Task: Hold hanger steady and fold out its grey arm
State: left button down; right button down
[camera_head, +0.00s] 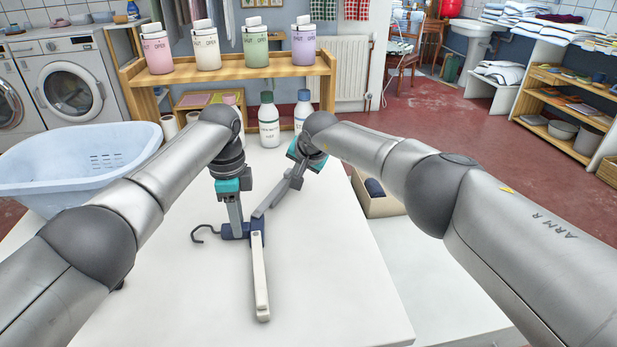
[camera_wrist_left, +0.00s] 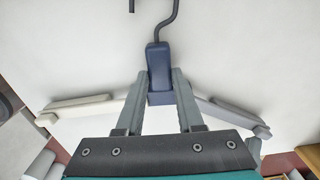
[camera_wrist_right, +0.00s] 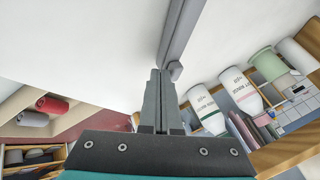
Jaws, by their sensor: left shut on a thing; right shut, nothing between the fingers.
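The hanger has a dark blue hub (camera_head: 257,226), a dark hook (camera_head: 204,234) to its left, a white arm (camera_head: 260,285) pointing toward me and a grey arm (camera_head: 269,202) angled away to the upper right. My left gripper (camera_head: 236,229) is shut on the hub. In the left wrist view its fingers sit either side of the blue hub (camera_wrist_left: 159,68), with the white arm (camera_wrist_left: 85,106) and grey arm (camera_wrist_left: 232,111) spread apart. My right gripper (camera_head: 293,184) is shut and empty beside the grey arm's outer end. In the right wrist view its fingertips (camera_wrist_right: 159,74) are close to the grey arm (camera_wrist_right: 182,35); contact is unclear.
The white table (camera_head: 330,290) is mostly clear around the hanger. A pale blue laundry basket (camera_head: 75,165) stands at the left. A box (camera_head: 378,205) lies right of the table.

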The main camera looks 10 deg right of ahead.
aim_at(317, 198)
jog(key=shift+w+a, duration=0.2)
jog(key=shift+d, duration=0.1)
dwell(0.4)
jog(key=shift+s+d, duration=0.4)
jog(key=shift+s, duration=0.35)
jog(key=shift+s+d, duration=0.45)
jog(key=shift+d, duration=0.4)
jog(key=shift+s+d, duration=0.4)
jog(key=shift+d, duration=0.4)
jog(key=shift+s+d+r, duration=0.15)
jog(key=shift+s+r, duration=0.05)
jog(key=shift+r, duration=0.05)
jog(key=v, duration=0.9)
jog(key=shift+d+r, duration=0.2)
jog(key=shift+d, duration=0.1)
pick_arm(q)
jog(key=shift+c, duration=2.3)
grip_release()
